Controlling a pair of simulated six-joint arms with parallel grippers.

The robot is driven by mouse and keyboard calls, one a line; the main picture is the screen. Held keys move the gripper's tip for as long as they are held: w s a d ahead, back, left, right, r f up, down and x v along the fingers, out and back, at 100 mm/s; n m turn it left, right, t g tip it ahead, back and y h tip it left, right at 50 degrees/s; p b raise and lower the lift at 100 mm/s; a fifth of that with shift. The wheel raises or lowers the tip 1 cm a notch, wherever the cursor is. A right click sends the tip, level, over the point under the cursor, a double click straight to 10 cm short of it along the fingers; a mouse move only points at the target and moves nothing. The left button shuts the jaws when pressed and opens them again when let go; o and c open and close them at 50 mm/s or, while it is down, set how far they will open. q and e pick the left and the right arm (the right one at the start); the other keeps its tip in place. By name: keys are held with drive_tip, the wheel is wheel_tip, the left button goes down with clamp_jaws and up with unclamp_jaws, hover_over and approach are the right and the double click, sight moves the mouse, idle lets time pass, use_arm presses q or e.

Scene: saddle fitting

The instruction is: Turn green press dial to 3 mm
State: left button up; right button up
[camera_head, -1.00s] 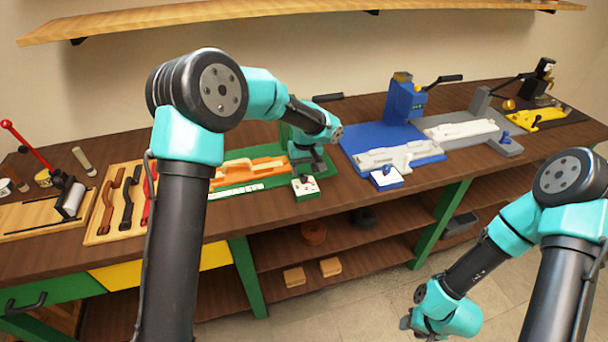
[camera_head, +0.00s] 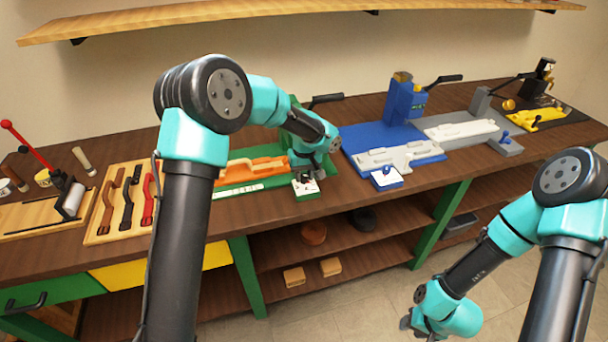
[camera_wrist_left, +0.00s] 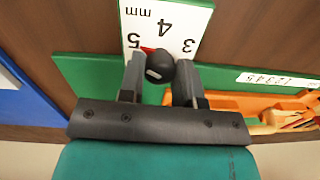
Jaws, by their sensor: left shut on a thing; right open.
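The green press (camera_head: 285,112) stands on the bench with a green base and an orange form (camera_head: 250,170). Its white dial plate (camera_head: 306,188) is at the base's front right corner. In the left wrist view the plate (camera_wrist_left: 168,22) reads 5, 4, 3 and mm. The black dial knob (camera_wrist_left: 160,66) sits between the fingers of my left gripper (camera_wrist_left: 160,84), which is shut on it. A red pointer (camera_wrist_left: 147,49) shows beside the knob, towards the 5 and 4, partly hidden. My right gripper (camera_head: 406,322) is open, low, away from the bench.
A blue press (camera_head: 405,100) with its own white dial plate (camera_head: 386,178) stands to the right. A yellow fixture (camera_head: 535,118) is farther right. Shelves with small items are below.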

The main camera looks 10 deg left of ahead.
use_arm(q)
drive_tip(key=shift+c, duration=0.6)
drive_tip(key=shift+m, duration=0.3)
drive_tip(key=m, duration=0.6)
drive_tip(key=shift+m, duration=0.4)
drive_tip(key=m, duration=0.7)
drive_tip(key=shift+a, duration=0.1)
drive_tip(key=m, duration=0.4)
drive_tip(key=shift+m+t, duration=0.3)
drive_tip(key=shift+m, duration=0.1)
drive_tip(key=m, duration=0.4)
drive_tip(key=shift+m, duration=0.4)
